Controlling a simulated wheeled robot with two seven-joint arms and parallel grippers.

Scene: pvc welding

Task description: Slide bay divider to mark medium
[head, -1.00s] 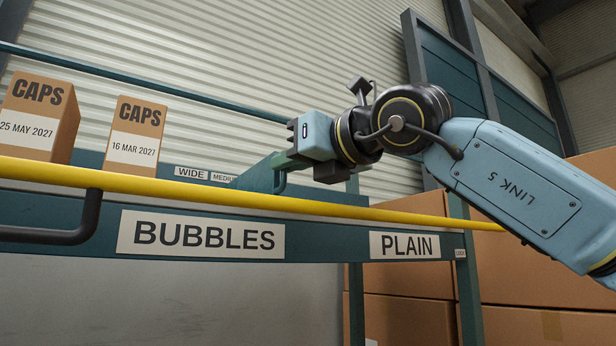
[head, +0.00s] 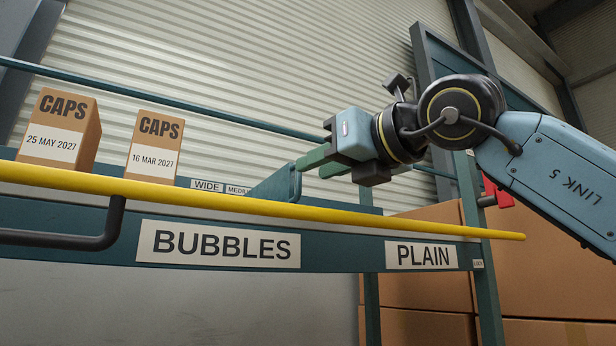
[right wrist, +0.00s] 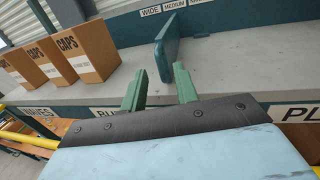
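The bay divider (head: 272,186) is an upright teal panel with a loop at its front end, standing on the shelf right of the boxes. In the right wrist view the divider (right wrist: 167,40) stands ahead of my fingertips, its near end lined up with the gap between them. The WIDE (head: 207,186) and MEDIUM (head: 238,190) labels are on the rear rail; part of MEDIUM is hidden by the divider in the head view. My right gripper (head: 320,166) is open, its green fingers apart and empty, close to the divider's front end. My left gripper is out of view.
A yellow rail (head: 330,212) runs along the shelf front, above the BUBBLES (head: 218,244) and PLAIN (head: 421,255) labels.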

